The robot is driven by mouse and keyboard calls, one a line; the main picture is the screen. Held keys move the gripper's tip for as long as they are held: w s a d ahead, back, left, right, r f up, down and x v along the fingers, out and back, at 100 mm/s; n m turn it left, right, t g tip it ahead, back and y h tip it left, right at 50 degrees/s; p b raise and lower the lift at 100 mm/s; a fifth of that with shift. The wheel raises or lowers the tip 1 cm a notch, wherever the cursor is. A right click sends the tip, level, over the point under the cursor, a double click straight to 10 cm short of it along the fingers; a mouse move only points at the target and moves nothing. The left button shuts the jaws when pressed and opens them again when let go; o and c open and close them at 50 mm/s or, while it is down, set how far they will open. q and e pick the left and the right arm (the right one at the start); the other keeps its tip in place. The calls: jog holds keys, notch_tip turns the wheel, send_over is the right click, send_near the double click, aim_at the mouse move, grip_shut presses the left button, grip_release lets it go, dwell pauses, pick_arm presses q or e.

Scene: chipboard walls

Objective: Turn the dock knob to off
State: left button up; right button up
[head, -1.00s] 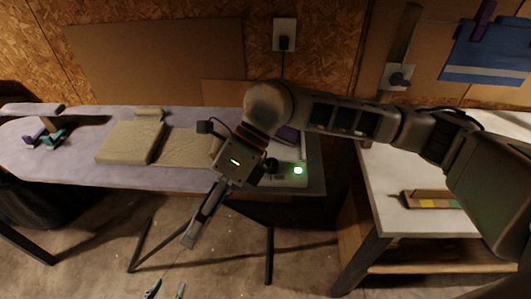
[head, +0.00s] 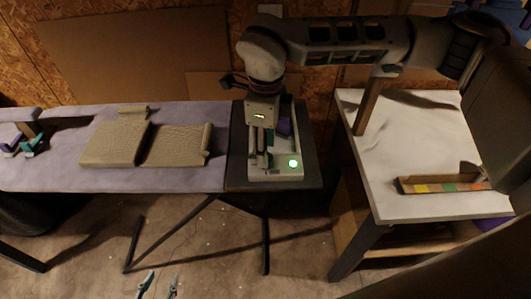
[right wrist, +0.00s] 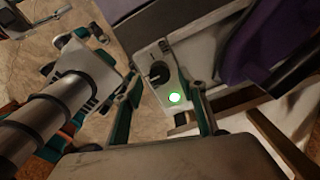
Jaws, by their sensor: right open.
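The dock (head: 290,174) is a pale tray on the dark right end of the ironing board, with a lit green light (head: 293,163) near its front. In the right wrist view the dark round knob (right wrist: 158,73) sits on the dock's pale panel, beside the green light (right wrist: 175,98). My right gripper (head: 262,165) points down over the dock's front left and hides the knob in the head view. In the right wrist view its fingers (right wrist: 165,115) are spread, with the knob between and beyond them, apparently untouched. My left gripper (head: 160,285) is open and empty at the bottom.
A purple iron (head: 285,125) stands in the dock behind the light. A folded beige cloth (head: 140,144) lies on the lilac ironing board (head: 75,180). A white table (head: 400,160) with a wooden colour-patched rack (head: 445,187) is at the right, across a gap.

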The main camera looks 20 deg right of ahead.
jog(key=shift+f, duration=1.4)
jog(key=c, duration=1.1)
